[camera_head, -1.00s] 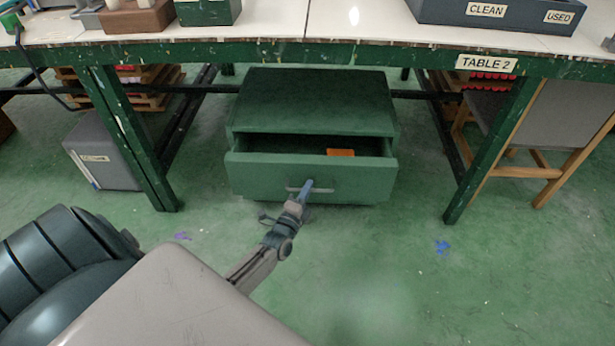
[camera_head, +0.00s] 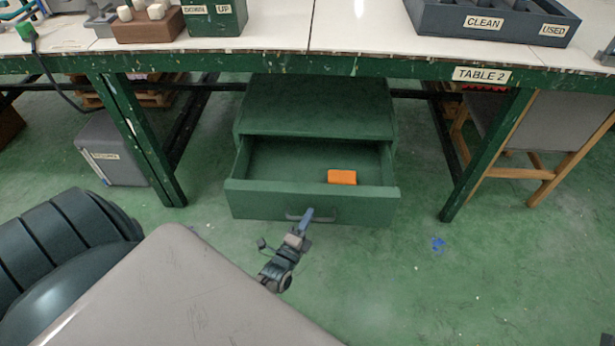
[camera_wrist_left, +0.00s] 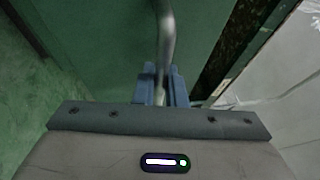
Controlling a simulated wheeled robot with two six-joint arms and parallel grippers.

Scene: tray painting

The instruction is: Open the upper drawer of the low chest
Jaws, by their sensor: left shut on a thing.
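The low green chest (camera_head: 318,105) stands on the floor under the table. Its upper drawer (camera_head: 310,203) is pulled well out, and an orange block (camera_head: 342,177) lies inside it on the right. My left gripper (camera_head: 306,217) is shut on the drawer's bar handle (camera_head: 292,217), at the middle of the drawer front. In the left wrist view the grey handle (camera_wrist_left: 167,40) runs down between the blue fingers of the left gripper (camera_wrist_left: 161,88). The lower part of the chest is hidden behind the drawer. My right gripper is not in view.
The table edge (camera_head: 290,65) passes above the chest, with green legs (camera_head: 140,140) to the left and right. A grey box (camera_head: 112,150) stands at the left and a chair (camera_head: 555,130) at the right.

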